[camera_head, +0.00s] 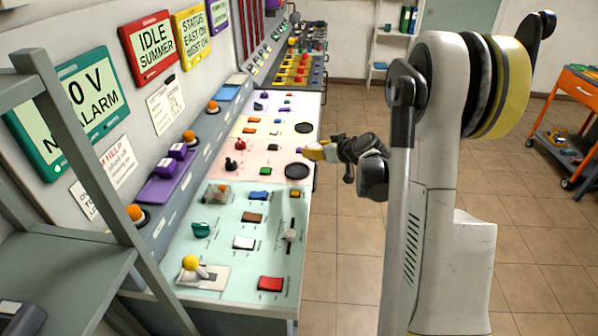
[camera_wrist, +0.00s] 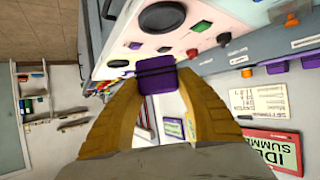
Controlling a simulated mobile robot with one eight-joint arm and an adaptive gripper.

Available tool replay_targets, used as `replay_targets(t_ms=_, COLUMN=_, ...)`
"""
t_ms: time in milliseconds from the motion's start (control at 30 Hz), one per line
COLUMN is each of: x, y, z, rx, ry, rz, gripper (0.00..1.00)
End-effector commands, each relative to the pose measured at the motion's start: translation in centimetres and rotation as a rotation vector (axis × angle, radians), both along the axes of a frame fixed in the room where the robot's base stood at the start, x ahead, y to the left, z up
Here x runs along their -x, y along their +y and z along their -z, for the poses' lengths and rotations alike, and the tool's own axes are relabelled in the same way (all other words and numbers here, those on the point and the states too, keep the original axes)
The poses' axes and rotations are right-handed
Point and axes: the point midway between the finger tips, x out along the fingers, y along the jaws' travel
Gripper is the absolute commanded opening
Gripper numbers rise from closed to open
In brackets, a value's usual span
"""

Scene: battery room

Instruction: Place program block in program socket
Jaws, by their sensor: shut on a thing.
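My gripper (camera_head: 318,151) reaches in from the right over the edge of the pink part of the sloped console. In the wrist view its yellow fingers (camera_wrist: 159,85) are shut on a purple block (camera_wrist: 157,80) with dark bands. Only a small bit of that block shows at the fingertips in the head view. A purple holder (camera_head: 158,187) on the console's back ledge carries two other purple blocks (camera_head: 170,158). I cannot tell which opening is the program socket.
The console (camera_head: 222,247) bears several buttons, knobs and levers, including a yellow-topped lever (camera_head: 191,264) and a black round disc (camera_head: 297,171). A grey shelf frame (camera_head: 75,255) stands at the near left. Tiled floor (camera_head: 345,255) is clear beside the console; an orange cart (camera_head: 577,95) stands far right.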

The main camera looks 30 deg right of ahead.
Motion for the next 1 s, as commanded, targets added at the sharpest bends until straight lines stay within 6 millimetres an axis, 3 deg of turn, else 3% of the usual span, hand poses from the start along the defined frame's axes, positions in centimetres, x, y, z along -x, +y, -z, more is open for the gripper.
replay_targets(t_ms=33, x=-0.4, y=-2.3, z=-0.4, rx=-0.001, ry=0.0, rz=-0.008, gripper=0.1)
replay_targets(t_ms=133, x=-0.8, y=-5.0, z=-1.0, rx=0.001, ry=0.0, rz=-0.032, gripper=0.1)
replay_targets(t_ms=233, x=-1.0, y=-6.7, z=-1.5, rx=0.001, ry=0.0, rz=-0.049, gripper=0.1)
replay_targets(t_ms=333, x=-1.3, y=-7.0, z=-1.3, rx=0.001, ry=0.001, rz=-0.057, gripper=0.1)
replay_targets(t_ms=467, x=-2.5, y=-5.1, z=0.2, rx=0.002, ry=0.001, rz=-0.064, gripper=0.1)
replay_targets(t_ms=733, x=-5.7, y=0.6, z=4.2, rx=0.002, ry=0.001, rz=-0.064, gripper=0.1)
replay_targets(t_ms=1000, x=-7.0, y=2.7, z=5.6, rx=0.002, ry=0.001, rz=-0.059, gripper=0.1)
